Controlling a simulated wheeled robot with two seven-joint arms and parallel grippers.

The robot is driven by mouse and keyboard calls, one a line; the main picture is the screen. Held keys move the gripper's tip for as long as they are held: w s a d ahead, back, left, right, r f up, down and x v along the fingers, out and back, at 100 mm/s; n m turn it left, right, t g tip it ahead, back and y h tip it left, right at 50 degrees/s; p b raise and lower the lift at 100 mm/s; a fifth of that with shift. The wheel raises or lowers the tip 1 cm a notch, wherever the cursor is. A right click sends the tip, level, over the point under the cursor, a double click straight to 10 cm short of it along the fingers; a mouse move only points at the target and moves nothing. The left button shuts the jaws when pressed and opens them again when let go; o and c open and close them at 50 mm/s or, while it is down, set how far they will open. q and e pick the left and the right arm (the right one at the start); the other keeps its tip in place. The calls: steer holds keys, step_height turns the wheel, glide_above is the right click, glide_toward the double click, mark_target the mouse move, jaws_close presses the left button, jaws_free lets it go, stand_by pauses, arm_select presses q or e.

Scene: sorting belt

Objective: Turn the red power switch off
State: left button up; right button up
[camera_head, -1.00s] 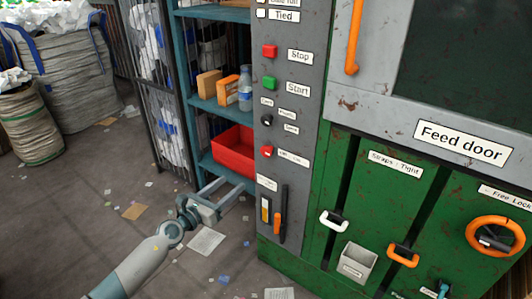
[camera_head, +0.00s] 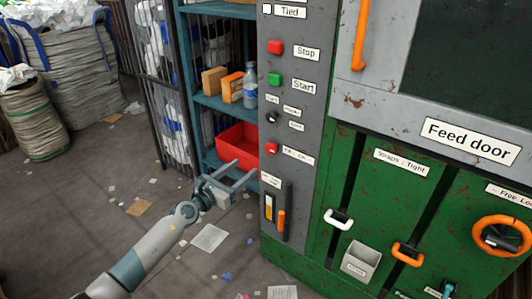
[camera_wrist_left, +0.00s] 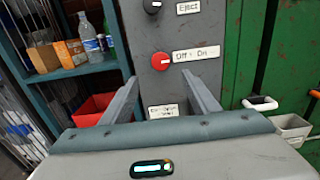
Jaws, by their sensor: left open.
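The red power switch (camera_head: 272,148) is a round red knob on the grey control panel (camera_head: 262,205), beside an "Off - On" label. In the left wrist view the knob (camera_wrist_left: 161,61) shows large, with a light mark on its face, just beyond and between the fingertips. My left gripper (camera_head: 243,171) is open and empty, below and to the left of the knob, apart from it. Its two fingers also show in the left wrist view (camera_wrist_left: 160,88). My right gripper is out of view.
Above the knob are a black selector (camera_head: 271,117), a green Start button (camera_head: 274,79) and a red Stop button (camera_head: 275,47). An orange lever (camera_head: 281,221) is below. Left is a shelf with a red bin (camera_head: 238,146), boxes and a bottle (camera_head: 250,88).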

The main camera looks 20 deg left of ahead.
arm_select(q)
steer(key=b, duration=0.1)
glide_toward(269, 149)
steer(key=b+x, duration=0.2)
steer(key=x, duration=0.4)
steer(key=shift+w+d, duration=0.2)
steer(key=shift+w+d+r+b, duration=0.1)
steer(key=shift+w+d+b, duration=0.15)
steer(key=shift+w+b, duration=0.35)
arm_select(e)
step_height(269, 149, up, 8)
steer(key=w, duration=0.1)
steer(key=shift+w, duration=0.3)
arm_select(q)
steer(key=shift+w, duration=0.1)
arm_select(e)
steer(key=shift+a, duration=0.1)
arm_select(q)
steer(key=c, duration=1)
